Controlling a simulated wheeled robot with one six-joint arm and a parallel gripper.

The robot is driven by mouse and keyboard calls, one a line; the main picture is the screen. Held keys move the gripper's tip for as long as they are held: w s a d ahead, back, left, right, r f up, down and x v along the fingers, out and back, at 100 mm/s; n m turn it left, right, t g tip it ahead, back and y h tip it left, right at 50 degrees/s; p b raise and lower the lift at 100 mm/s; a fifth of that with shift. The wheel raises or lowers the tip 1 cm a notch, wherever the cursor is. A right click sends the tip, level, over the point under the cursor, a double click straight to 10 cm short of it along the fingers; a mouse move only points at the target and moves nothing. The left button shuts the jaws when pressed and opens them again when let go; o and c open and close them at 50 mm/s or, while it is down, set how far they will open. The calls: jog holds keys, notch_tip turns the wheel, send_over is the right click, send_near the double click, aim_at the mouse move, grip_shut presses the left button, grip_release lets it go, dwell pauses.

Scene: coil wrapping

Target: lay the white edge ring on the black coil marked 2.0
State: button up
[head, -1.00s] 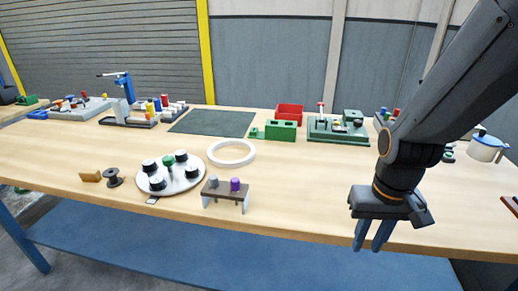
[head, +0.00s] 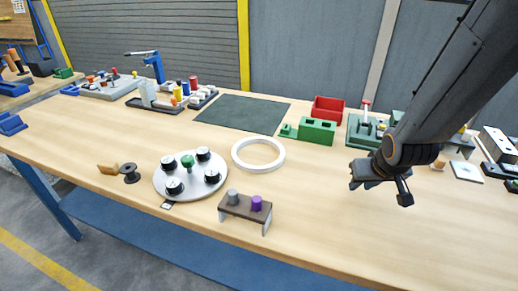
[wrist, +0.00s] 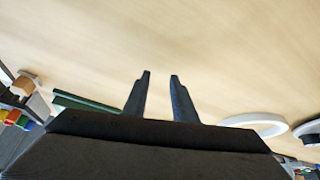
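The white edge ring (head: 259,169) lies flat on the table in the head view; part of it shows at the right in the wrist view (wrist: 223,121). Left of it, a round pale plate (head: 190,191) carries several black coils (head: 174,188) with white tops around a green knob (head: 187,160). Their markings are too small to read, so I cannot tell which is 2.0. My gripper (wrist: 160,75) is open and empty, its two fingers apart over bare wood. In the head view my gripper (head: 381,186) is right of the ring, apart from it.
A small brown stand (head: 243,211) with a grey and a purple knob is in front of the ring. A dark green mat (head: 241,113), green blocks (head: 317,131) and a red bin (head: 327,110) are behind it. The table between ring and gripper is clear.

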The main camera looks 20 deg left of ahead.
aim_at(280, 148)
jog(key=w+a+n+t+y, duration=0.1)
jog(key=w+a, duration=0.1)
jog(key=a, duration=0.1)
jog(key=w+a+t+y+p, duration=0.1)
jog(key=w+a, duration=0.1)
jog(key=a, duration=0.1)
jog(key=w+a+n+y+p, duration=0.1)
jog(key=w+a, duration=0.1)
jog(key=a, duration=0.2)
jog(key=shift+r+n+t, duration=0.1)
jog(key=shift+n+t, duration=0.2)
jog(key=shift+t, duration=0.1)
jog(key=a+y, duration=0.1)
jog(key=a, duration=0.2)
jog(key=a+n+t+y+p, duration=0.1)
jog(key=a+y, duration=0.1)
jog(key=a, duration=0.2)
jog(key=w+a+n+y+p, duration=0.1)
jog(key=a, duration=0.3)
jog(key=shift+r+t+y, duration=0.3)
jog(key=shift+r, duration=0.1)
jog(key=shift+a, duration=0.3)
jog(key=shift+w+d+p+x, duration=0.15)
jog(key=shift+p+x, duration=0.75)
jog(key=shift+x, duration=1)
jog(key=shift+w+d+p+x, duration=0.15)
jog(key=shift+p+x, duration=0.75)
jog(key=shift+x, duration=1)
jog(key=shift+r, duration=0.15)
grip_shut()
